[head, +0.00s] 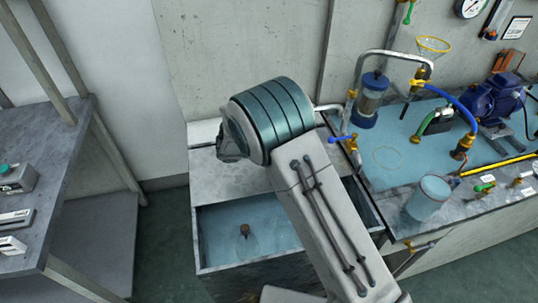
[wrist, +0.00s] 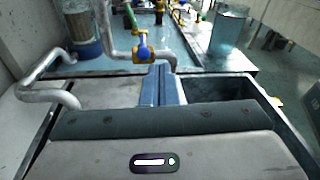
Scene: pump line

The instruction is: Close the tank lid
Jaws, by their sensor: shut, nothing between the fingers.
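The tank (head: 200,235) is a grey metal box left of the bench. Its front part is open and shows pale blue water with a small brown object (head: 245,231) in it. A flat grey plate, seemingly the lid (head: 235,179), covers the back part. In the wrist view the plate (wrist: 105,95) lies left of the dark opening (wrist: 215,90). My gripper (wrist: 160,72) is shut and empty, around the border between plate and opening; I cannot tell if it touches the plate. In the head view my arm hides the fingers and the tank's right part.
A bench (head: 400,160) at the right carries pipes, a blue pump (head: 493,98), valves and a clear beaker (head: 428,198). A bent pipe with a blue-handled valve (wrist: 143,50) is close beyond my fingers. A shelf (head: 75,120) stands at the left, with open floor between it and the tank.

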